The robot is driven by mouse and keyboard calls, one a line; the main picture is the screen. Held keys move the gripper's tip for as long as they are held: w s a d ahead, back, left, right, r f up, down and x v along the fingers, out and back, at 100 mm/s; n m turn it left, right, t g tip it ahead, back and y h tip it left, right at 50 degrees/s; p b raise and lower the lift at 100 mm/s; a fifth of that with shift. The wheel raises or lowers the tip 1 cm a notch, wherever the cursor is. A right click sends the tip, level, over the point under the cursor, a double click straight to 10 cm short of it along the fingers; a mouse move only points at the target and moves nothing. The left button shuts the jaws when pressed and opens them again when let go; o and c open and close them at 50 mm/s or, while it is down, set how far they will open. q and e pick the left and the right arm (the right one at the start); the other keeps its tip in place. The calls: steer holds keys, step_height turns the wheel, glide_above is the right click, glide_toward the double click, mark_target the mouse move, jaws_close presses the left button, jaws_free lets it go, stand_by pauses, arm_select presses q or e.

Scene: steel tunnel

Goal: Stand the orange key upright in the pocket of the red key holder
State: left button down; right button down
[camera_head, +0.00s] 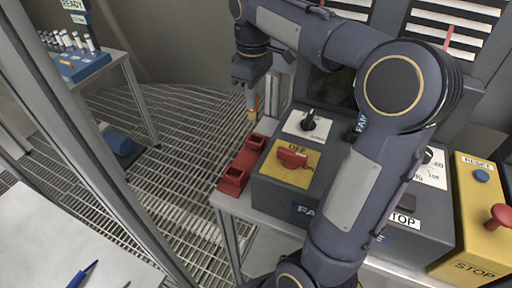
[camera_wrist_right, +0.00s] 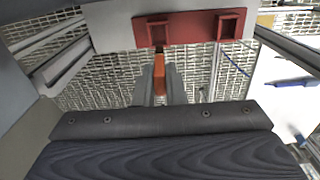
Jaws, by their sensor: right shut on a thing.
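The red key holder (camera_head: 240,164) lies along the left edge of the grey bench, with one raised square pocket at each end. In the right wrist view the red key holder (camera_wrist_right: 192,31) is at the top. My right gripper (camera_head: 253,112) points down near the holder's far pocket in the head view. It is shut on the orange key (camera_wrist_right: 160,74), which shows between the two fingers in the wrist view. The key's end points toward the left pocket there and appears apart from it. In the head view the key is small and partly hidden by the fingers. My left gripper is not in view.
A grey control box with a red switch on a yellow plate (camera_head: 291,158) stands right beside the holder. A yellow stop box (camera_head: 480,215) is at the right. A side table with a blue rack (camera_head: 82,66) stands at the back left. Grating floor lies left of the bench.

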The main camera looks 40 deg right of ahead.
mark_target(256, 120)
steer(key=shift+s+d+f, duration=0.1)
steer(key=shift+s+d, duration=0.1)
steer(key=shift+s, duration=0.05)
step_height(256, 120, down, 9)
steer(key=shift+w+f+b, duration=0.1)
steer(key=shift+f+b, duration=0.05)
steer(key=shift+b, duration=0.25)
steer(key=shift+f, duration=0.2)
steer(key=c, duration=1.5)
jaws_free()
steer(key=shift+r, duration=0.1)
steer(key=shift+r, duration=0.15)
step_height(256, 120, up, 12)
steer(key=shift+p, duration=0.65)
